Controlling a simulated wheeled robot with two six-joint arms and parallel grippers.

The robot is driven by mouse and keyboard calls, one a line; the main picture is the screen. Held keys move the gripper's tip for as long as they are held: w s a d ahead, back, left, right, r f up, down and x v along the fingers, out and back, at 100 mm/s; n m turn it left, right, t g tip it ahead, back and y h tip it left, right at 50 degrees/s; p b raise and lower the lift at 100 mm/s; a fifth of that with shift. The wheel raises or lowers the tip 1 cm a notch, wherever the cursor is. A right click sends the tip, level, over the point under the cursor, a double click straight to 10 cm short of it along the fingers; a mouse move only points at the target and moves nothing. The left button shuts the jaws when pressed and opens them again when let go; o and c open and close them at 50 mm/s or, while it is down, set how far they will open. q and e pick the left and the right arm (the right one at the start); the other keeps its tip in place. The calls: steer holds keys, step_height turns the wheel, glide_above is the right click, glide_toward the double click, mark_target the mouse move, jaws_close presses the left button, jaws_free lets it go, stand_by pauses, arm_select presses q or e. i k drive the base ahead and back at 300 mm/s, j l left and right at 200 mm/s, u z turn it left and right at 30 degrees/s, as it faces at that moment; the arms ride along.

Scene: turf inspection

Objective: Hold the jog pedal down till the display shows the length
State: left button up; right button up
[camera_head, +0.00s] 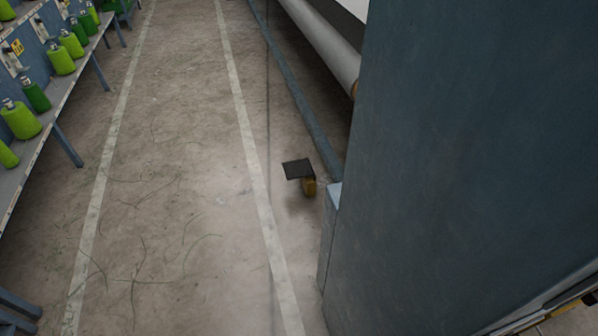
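The jog pedal is probably the small device with a dark flat plate (297,169) and a yellow-brown block (309,187) under its right side. It is on the concrete floor between the right white line and the blue machine. Nothing is seen touching the plate from above. The display is not in view. Neither of my grippers shows in the camera_head view, so their state is hidden.
A large blue cabinet (470,150) fills the right side. A blue floor rail (300,95) and a pale roller (325,45) lie behind the pedal. A bench (45,125) with green yarn cones stands at left. The lane between white lines (250,150) is clear except for thin strands.

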mark_target(294, 169)
steer(key=i+j, duration=0.1)
steer(key=j, duration=0.25)
steer(key=i+j+z, duration=0.1)
steer(key=i+j, duration=0.35)
steer(key=j, duration=0.2)
steer(key=i+j+z, duration=0.15)
steer(key=j, duration=0.2)
steer(key=i+j+z, duration=0.1)
steer(key=i+j, duration=0.3)
steer(key=j, duration=0.35)
steer(key=i+j+z, duration=0.15)
steer(key=i, duration=0.4)
steer(key=i+j+z, duration=0.1)
steer(key=i+j, duration=0.25)
steer(key=i, duration=0.15)
steer(key=i+j+z, duration=0.15)
steer(key=i+j, duration=0.2)
steer(key=i, duration=0.15)
